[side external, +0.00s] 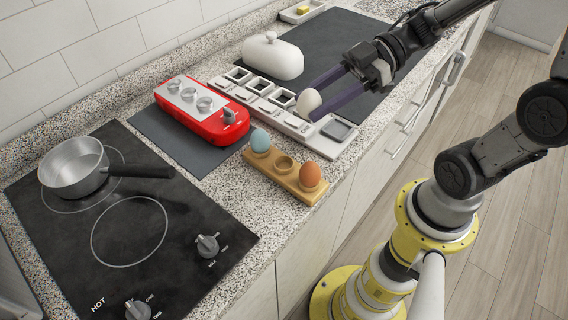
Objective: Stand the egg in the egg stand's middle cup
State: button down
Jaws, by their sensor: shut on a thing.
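A white egg (308,102) is held between the fingertips of my gripper (312,100), above the pale tray. The wooden egg stand (273,184) lies on the counter, nearer the camera and to the left of my gripper. Its middle cup (285,164) is empty. A blue egg (260,140) stands in the far left cup, and a brown egg (310,175) stands in the near right cup. My gripper is shut on the white egg, apart from the stand. The tray surface under the egg is partly hidden.
A pale compartment tray (297,128) lies under my gripper. A red box with knobs (208,128) is left of the stand. A black cooktop (180,225) holds a saucepan (75,165). A white lidded dish (272,57) stands behind. The counter's front edge is close to the stand.

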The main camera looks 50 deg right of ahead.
jog(key=s+d+n+g, duration=0.1)
jog(key=s+g, duration=0.1)
jog(key=s, duration=0.8)
jog(key=t, duration=0.2)
send_over(290, 164)
jog(key=shift+m, duration=0.4)
jog(key=f, duration=0.5)
jog(key=s+f, duration=0.1)
jog(key=f, duration=0.2)
jog(key=shift+d+f, duration=0.15)
jog(key=shift+f, duration=0.2)
jog(key=shift+w+f, duration=0.25)
jog(key=shift+f, duration=0.05)
jog(key=shift+w+f, duration=0.2)
jog(key=shift+f, duration=1.5)
jog(key=shift+f, duration=0.15)
jog(key=c, duration=0.6)
grip_release()
